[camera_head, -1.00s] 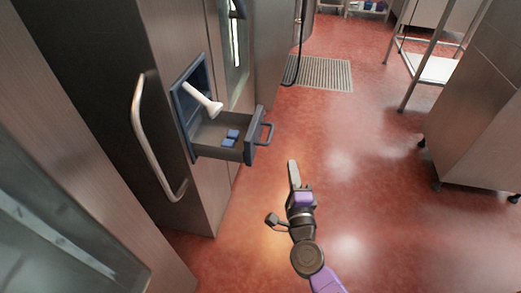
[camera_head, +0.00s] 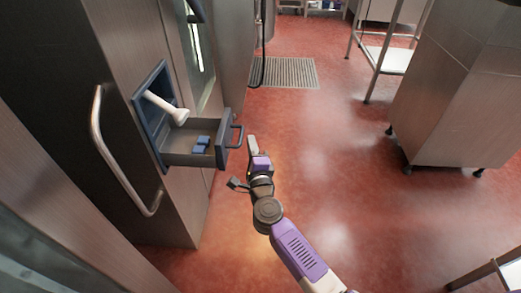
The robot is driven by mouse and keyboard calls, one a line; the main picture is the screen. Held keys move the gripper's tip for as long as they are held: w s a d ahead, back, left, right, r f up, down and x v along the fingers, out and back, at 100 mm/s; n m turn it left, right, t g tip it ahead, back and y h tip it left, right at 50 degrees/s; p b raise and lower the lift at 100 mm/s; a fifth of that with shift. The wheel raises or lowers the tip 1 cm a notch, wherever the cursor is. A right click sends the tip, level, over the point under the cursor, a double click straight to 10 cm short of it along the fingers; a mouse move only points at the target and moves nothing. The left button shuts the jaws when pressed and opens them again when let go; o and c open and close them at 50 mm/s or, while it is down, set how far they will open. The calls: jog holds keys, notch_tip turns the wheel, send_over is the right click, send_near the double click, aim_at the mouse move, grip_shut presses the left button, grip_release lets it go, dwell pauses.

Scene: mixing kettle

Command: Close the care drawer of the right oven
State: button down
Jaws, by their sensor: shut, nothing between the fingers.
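The care drawer (camera_head: 185,158) is grey with a dark blue front and sticks out, open, from the steel oven on the left. A dark handle (camera_head: 237,134) is on its front. Blue blocks (camera_head: 201,145) lie inside the drawer. A white cylindrical part (camera_head: 166,107) projects from the opening above the drawer. My gripper (camera_head: 252,145) is shut and empty. In the picture it is just right of the drawer front, close to the handle; I cannot tell whether it touches it.
A long curved steel handle (camera_head: 112,160) projects from the oven's door at left. A steel cabinet on casters (camera_head: 455,95) and a steel rack (camera_head: 380,55) stand at right. A floor grate (camera_head: 284,73) lies ahead. The red floor (camera_head: 330,150) between is clear.

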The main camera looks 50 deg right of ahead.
jog(key=shift+w+a+r, duration=0.1)
jog(key=shift+w+a, duration=0.15)
jog(key=shift+w, duration=0.05)
